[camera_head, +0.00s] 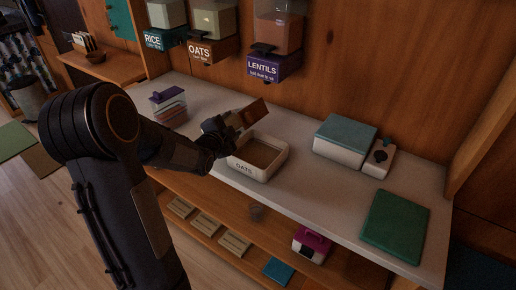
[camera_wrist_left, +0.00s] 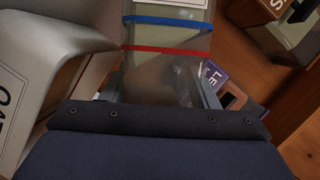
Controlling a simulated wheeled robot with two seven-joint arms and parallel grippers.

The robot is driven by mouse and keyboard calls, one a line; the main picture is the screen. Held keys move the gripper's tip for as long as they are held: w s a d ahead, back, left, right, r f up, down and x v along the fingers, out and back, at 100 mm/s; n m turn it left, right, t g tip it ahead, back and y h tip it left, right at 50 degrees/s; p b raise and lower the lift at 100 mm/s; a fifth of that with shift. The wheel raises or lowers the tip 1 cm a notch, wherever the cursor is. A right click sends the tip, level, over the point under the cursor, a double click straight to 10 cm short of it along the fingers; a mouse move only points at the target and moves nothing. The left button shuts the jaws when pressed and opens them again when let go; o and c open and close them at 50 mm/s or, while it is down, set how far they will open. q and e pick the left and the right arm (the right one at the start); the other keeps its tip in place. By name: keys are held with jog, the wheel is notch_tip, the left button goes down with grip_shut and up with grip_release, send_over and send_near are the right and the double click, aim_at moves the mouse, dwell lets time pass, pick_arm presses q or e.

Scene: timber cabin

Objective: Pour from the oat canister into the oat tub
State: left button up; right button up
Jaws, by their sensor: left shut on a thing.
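The oat tub (camera_head: 243,169) is a white open box labelled OATS on the worktop; its inside looks brown, but I cannot tell how full it is. My left gripper (camera_head: 226,132) is shut on a clear canister, which I take as the oat canister (camera_head: 240,119). It is tilted, with its brown end over the tub's back left edge. In the left wrist view the canister (camera_wrist_left: 165,70) shows blue and red bands between my fingers (camera_wrist_left: 155,92), and the tub (camera_wrist_left: 45,45) stands at the left. No falling stream can be made out. My right gripper is not in view.
A striped container (camera_head: 169,106) stands on the worktop (camera_head: 310,195) at the left. A teal-lidded box (camera_head: 344,140), a small white box (camera_head: 379,160) and a green mat (camera_head: 395,226) are at the right. Rice, oats (camera_head: 212,48) and lentils (camera_head: 277,65) dispensers hang above.

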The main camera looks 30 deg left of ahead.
pick_arm(q)
jog(key=shift+f+m, duration=0.2)
jog(key=shift+m, duration=0.1)
dwell(0.4)
jog(key=shift+a+r+m+t+y, duration=0.1)
jog(key=shift+r+m+t+y, duration=0.1)
jog(key=shift+m+t+y, duration=0.35)
dwell(0.8)
jog(key=shift+s+m+b, duration=0.15)
jog(key=shift+m+b, duration=0.2)
jog(key=shift+s+d+r+m+b, duration=0.45)
jog(key=shift+s+b, duration=0.25)
jog(key=shift+b, duration=0.25)
jog(key=shift+d+f+m+t+b, duration=0.1)
jog(key=shift+f+m+t+b, duration=0.3)
jog(key=shift+m+b, duration=0.9)
jog(key=shift+d+r+m+t+b, duration=0.15)
jog(key=shift+r+m+t+b, duration=0.3)
jog(key=shift+b, duration=0.95)
jog(key=shift+w+d+r+m+b, duration=0.2)
jog(key=shift+w+r+m+b, duration=0.15)
jog(key=shift+b, duration=0.2)
dwell(1.4)
